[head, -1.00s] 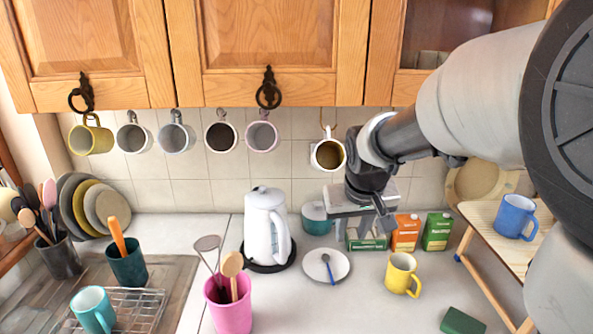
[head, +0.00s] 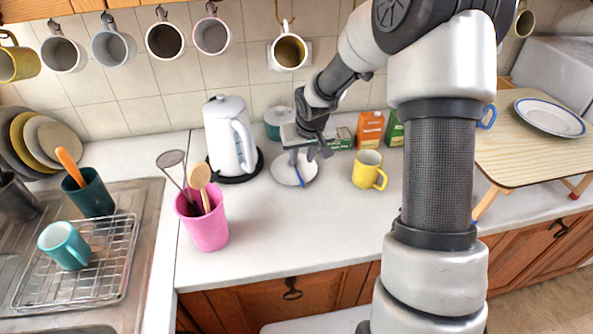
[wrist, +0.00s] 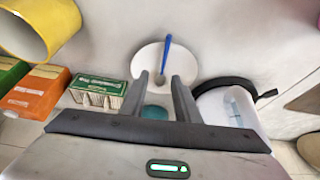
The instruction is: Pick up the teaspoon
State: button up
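The teaspoon (wrist: 165,55) has a blue handle and a small metal bowl. It lies on a round white plate (wrist: 149,57) on the counter. In the head view the teaspoon (head: 299,174) is partly hidden by my gripper, and the plate (head: 285,172) shows below it. My gripper (head: 322,153) is above the plate, pointing down. In the wrist view the two fingers of my gripper (wrist: 160,80) are apart with nothing between them, and the spoon's bowl shows just beyond the fingertips.
A white kettle (head: 226,135) stands left of the plate. A yellow mug (head: 366,168) stands to the right. Orange (head: 369,130) and green boxes are behind, and a teal-lidded pot (head: 278,122) is at the back. A pink utensil holder (head: 207,226) stands front left. The front counter is clear.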

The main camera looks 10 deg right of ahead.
aim_at(297, 171)
jog(key=shift+s+a+x, duration=0.1)
jog(key=shift+s+x, duration=0.05)
jog(key=shift+x, duration=1.35)
jog(key=shift+s+a+x, duration=0.15)
jog(key=shift+x, duration=1.3)
jog(key=shift+f, duration=0.3)
grip_shut()
